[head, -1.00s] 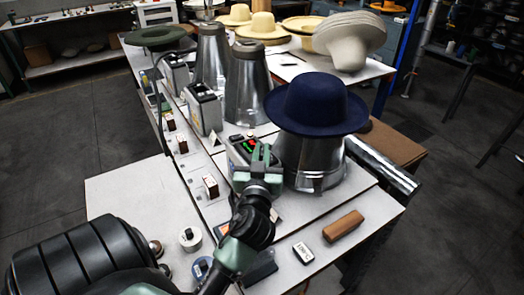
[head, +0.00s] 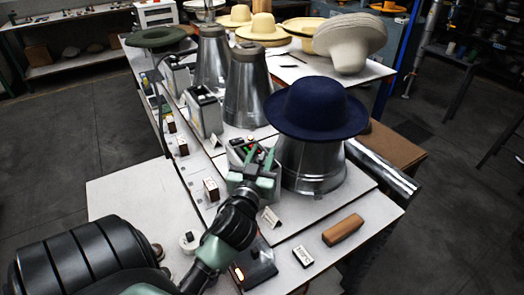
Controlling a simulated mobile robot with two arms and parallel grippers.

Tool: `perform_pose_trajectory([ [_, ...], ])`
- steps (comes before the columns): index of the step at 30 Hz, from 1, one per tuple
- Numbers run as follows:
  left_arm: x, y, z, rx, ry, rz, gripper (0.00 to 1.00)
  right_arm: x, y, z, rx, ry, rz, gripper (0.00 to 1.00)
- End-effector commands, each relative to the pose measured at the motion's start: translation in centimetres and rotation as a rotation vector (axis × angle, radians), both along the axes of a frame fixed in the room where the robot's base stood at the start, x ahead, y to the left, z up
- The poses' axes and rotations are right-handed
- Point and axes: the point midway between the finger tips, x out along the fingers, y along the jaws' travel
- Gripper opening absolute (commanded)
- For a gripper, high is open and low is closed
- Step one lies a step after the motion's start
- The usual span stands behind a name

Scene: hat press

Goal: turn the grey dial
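A grey control box (head: 236,149) with small coloured lights stands on the bench, left of the metal hat block with the navy hat. My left gripper (head: 260,161) is at the front of this box, its two green fingers pointing at it with a gap between them. The fingers and wrist cover much of the box's front. I cannot make out the grey dial; it may be hidden behind the gripper. Nothing shows held between the fingers. My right gripper is not in view.
The navy hat (head: 316,107) on its metal block (head: 309,163) stands close to the right of the gripper. A brown brush (head: 343,229) and a small white label block (head: 303,256) lie at the front right. A dark device (head: 259,265) lies below my arm.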

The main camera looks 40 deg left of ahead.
Motion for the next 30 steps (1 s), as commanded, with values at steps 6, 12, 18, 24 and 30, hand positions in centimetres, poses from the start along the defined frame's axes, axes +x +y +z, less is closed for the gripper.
perform_pose_trajectory([
  [6, 0.0, -0.1, -0.2, -0.002, 0.004, 0.0, 0.32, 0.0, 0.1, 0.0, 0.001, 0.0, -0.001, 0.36],
  [12, -1.5, -0.9, -0.5, -0.005, 0.005, 0.0, 0.32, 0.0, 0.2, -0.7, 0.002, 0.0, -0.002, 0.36],
  [18, -4.6, -2.5, -0.6, -0.005, 0.004, 0.001, 0.32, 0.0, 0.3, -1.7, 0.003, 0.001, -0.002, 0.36],
  [24, -6.4, -3.6, -0.4, -0.003, 0.003, 0.0, 0.32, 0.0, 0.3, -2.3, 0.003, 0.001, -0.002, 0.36],
  [30, -6.7, -3.7, -0.2, -0.001, 0.003, -0.001, 0.32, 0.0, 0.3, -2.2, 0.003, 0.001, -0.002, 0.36],
])
